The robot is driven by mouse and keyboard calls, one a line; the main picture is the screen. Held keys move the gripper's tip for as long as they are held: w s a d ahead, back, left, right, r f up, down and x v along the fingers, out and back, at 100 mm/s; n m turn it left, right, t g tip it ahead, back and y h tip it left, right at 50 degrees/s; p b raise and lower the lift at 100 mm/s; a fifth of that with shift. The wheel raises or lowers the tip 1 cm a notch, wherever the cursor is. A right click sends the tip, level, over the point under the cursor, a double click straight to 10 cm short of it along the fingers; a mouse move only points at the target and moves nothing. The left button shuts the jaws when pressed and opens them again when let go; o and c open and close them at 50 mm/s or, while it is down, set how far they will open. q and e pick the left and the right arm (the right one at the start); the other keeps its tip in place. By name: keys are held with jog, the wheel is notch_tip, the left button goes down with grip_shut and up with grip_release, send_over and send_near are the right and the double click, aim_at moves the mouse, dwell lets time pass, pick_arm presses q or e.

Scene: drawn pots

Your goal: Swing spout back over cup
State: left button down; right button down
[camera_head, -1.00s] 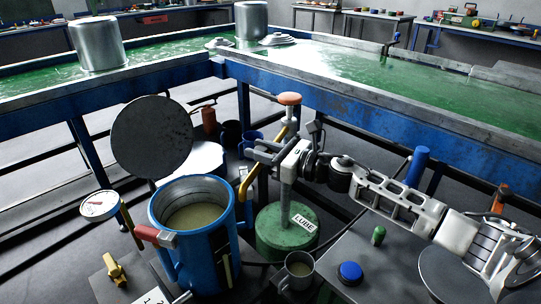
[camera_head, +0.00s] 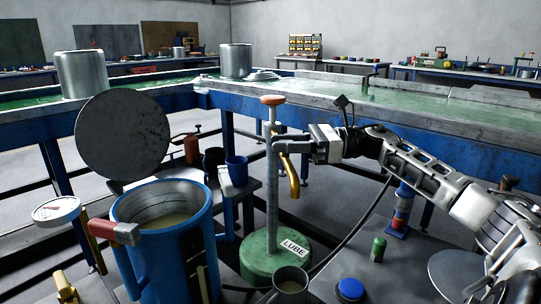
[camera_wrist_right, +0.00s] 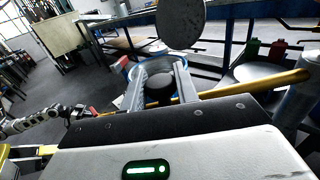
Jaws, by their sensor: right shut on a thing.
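The pump spout (camera_head: 293,180) is a yellow bent pipe. It hangs to the right of the grey pump column (camera_head: 272,190), which has an orange knob on top and rises from a green can (camera_head: 262,262) labelled LUBE. My right gripper (camera_head: 282,146) comes from the right and is shut on the upper part of the spout, beside the column. In the right wrist view the yellow pipe (camera_wrist_right: 245,88) crosses below my fingers (camera_wrist_right: 160,70). The grey cup (camera_head: 291,283) stands in front of the can, below and near the spout's lower end. My left gripper is not in view.
A blue pot (camera_head: 180,250) with liquid and a raised round lid (camera_head: 122,135) stands left. A gauge (camera_head: 56,210) is beside it. A long bench (camera_head: 420,125) runs behind.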

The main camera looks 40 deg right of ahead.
jog(key=shift+d, duration=0.1)
dwell(0.3)
jog(key=c, duration=1.2)
grip_release()
jog(key=shift+c, duration=0.2)
jog(key=shift+o, duration=0.6)
jog(key=shift+s+d, duration=0.15)
jog(key=shift+d, duration=0.1)
jog(key=v, duration=1.5)
jog(key=shift+s+d+b, duration=0.2)
jog(key=shift+b, duration=0.15)
